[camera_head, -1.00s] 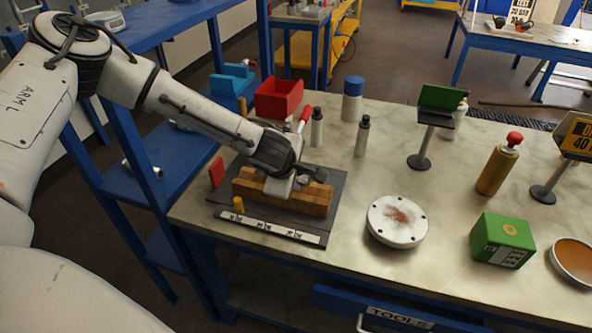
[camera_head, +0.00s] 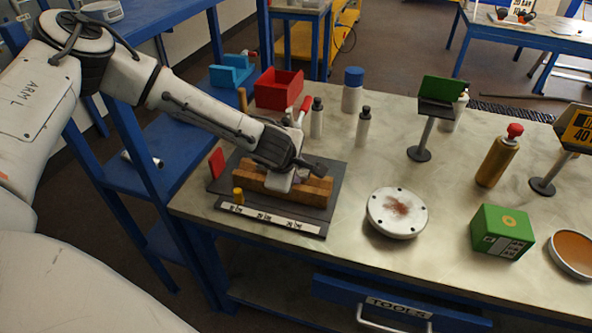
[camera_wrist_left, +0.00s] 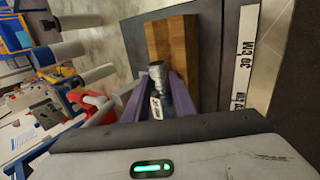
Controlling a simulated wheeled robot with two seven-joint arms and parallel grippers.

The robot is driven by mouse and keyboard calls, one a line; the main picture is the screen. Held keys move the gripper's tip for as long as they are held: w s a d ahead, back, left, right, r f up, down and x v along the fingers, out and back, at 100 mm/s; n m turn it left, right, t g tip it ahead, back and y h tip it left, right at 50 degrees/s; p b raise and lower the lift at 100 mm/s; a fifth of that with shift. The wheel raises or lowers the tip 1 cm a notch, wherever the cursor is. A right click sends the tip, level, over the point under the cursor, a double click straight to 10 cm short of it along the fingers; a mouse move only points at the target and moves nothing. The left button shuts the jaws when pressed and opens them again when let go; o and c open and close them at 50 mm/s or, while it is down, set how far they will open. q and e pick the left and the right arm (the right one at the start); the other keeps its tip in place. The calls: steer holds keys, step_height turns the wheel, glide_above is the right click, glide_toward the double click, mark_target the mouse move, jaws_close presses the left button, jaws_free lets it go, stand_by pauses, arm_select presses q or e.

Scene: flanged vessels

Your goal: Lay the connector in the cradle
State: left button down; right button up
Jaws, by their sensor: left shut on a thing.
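The cradle is a brown wooden block (camera_head: 255,183) on a dark board on the table, at centre left in the head view. It also shows in the left wrist view (camera_wrist_left: 172,42). My left gripper (camera_head: 290,182) is over the middle of the block, pointing down. In the left wrist view its purple fingers (camera_wrist_left: 158,90) are shut on the connector (camera_wrist_left: 157,70), a small grey metal piece with a pale label. The connector lies close against the block. I cannot tell whether it rests in the groove. In the head view the gripper mostly hides it. My right gripper is not in view.
Behind stand a red bin (camera_head: 279,90) and several bottles. A white flanged disc (camera_head: 397,213) lies to the right, with clear tabletop around it.

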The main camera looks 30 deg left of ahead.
arm_select(q)
steer(key=shift+s+f, duration=0.1)
steer(key=shift+f, duration=0.15)
steer(key=c, duration=1.4)
jaws_free()
steer(key=shift+s+f, duration=0.1)
steer(key=shift+s+d+f, duration=0.1)
steer(key=shift+f, duration=0.05)
steer(key=shift+s, duration=0.1)
steer(key=shift+s+d+r, duration=0.1)
steer(key=shift+s+r, duration=0.05)
steer(key=shift+r, duration=0.25)
steer(key=w+a+v, duration=0.1)
steer(key=v, duration=0.8)
steer(key=shift+s+d+r, duration=0.25)
steer(key=shift+d+r, duration=0.1)
steer(key=shift+r, duration=0.3)
